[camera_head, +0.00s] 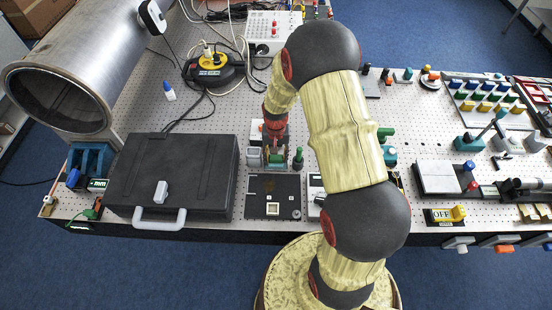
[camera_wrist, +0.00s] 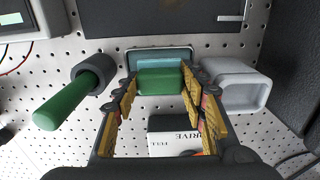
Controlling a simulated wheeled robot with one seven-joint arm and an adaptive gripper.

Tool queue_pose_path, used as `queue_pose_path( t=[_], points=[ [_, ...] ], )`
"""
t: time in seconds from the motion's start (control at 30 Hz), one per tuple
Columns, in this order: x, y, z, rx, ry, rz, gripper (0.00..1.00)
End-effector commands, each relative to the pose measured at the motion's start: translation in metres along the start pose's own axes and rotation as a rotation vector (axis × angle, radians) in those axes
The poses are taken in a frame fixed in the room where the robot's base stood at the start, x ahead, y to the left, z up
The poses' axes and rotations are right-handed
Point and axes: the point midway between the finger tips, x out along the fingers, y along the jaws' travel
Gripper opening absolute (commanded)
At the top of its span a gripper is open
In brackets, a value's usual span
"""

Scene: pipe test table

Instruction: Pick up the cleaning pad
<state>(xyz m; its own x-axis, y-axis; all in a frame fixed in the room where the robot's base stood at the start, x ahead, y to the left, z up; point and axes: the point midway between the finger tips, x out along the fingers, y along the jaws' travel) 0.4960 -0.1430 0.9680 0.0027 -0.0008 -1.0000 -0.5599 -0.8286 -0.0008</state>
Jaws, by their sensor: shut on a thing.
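The cleaning pad seems to be the green block (camera_wrist: 160,82) with a pale blue strip along its far side, seen in the wrist view. My gripper (camera_wrist: 160,92) has its two fingers, with yellow-tan pads, on the left and right sides of this block and is shut on it. A dark-rimmed grey holder lies just behind the pad; I cannot tell whether the pad is clear of it. In the head view my gripper (camera_head: 275,153) is low over the table, left of centre, and mostly hides the pad.
A green-handled tool in a dark round holder (camera_wrist: 95,73) stands close left of my gripper. A grey open cup (camera_wrist: 232,85) stands close right. A white labelled box (camera_wrist: 175,135) lies below. A black case (camera_head: 180,178) and dark plate (camera_head: 262,208) are nearby.

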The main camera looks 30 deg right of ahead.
Motion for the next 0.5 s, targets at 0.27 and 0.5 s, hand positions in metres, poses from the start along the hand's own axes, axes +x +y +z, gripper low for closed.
queue_pose_path(
  t=[0.27,0.5],
  points=[
    [-0.017,0.000,0.000,0.000,0.000,0.000,0.17],
    [-0.058,0.017,-0.017,0.004,0.003,-0.001,0.17]
  ],
)
